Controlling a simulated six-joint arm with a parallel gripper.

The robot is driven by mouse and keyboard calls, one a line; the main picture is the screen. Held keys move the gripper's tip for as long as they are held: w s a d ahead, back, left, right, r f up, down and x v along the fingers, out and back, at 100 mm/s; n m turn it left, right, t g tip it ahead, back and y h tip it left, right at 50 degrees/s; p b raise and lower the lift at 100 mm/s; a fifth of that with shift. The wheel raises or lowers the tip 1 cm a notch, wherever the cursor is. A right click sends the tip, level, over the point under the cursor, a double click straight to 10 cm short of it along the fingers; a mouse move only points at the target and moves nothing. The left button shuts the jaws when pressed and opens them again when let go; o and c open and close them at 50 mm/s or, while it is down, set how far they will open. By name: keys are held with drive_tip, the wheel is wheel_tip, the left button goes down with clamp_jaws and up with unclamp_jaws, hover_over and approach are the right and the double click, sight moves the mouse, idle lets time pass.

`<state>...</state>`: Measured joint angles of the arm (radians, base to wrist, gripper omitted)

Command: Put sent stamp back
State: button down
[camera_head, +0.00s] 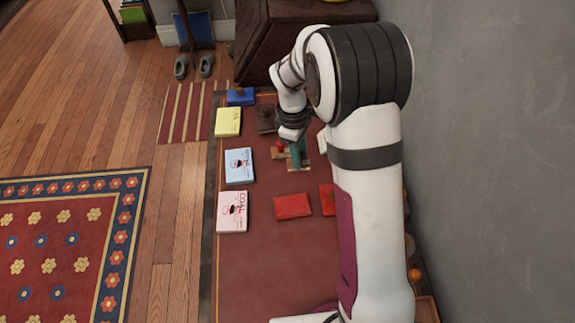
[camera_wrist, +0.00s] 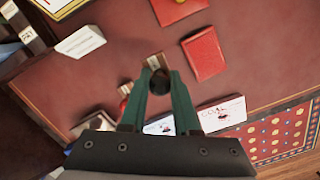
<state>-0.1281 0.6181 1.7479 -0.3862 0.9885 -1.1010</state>
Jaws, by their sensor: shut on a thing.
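My gripper (camera_wrist: 160,76) is shut on a stamp with a dark round handle (camera_wrist: 160,84), which sits between its two green fingers in the wrist view. In the head view my gripper (camera_head: 297,152) is low over the red-brown table top, by a wooden rack (camera_head: 290,159). The rack partly shows past the fingertips in the wrist view (camera_wrist: 155,62). A red-handled stamp (camera_head: 281,146) is just left of the fingers. The held stamp's base is hidden, so I cannot tell whether it touches the rack.
Yellow (camera_head: 228,122), blue (camera_head: 238,165) and pink (camera_head: 232,211) cards line the table's left edge. Two red flat items (camera_head: 293,207) (camera_head: 327,200) lie nearer. A blue box (camera_head: 240,97) is at the back, and a dark brown block (camera_head: 266,118) stands behind the rack.

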sight(289, 161)
drive_tip(key=shift+w+a+f, duration=0.25)
drive_tip(key=shift+a+f, duration=0.2)
drive_tip(key=shift+a, duration=0.2)
drive_tip(key=shift+w+a+f, duration=0.25)
drive_tip(key=shift+a+f, duration=0.2)
drive_tip(key=shift+a, duration=0.15)
wheel_tip(289, 161, down, 3)
drive_tip(key=shift+a+f, duration=0.1)
drive_tip(key=shift+f, duration=0.4)
drive_tip(key=c, duration=0.6)
unclamp_jaws()
drive_tip(key=shift+f, duration=0.1)
drive_tip(key=shift+c, duration=0.2)
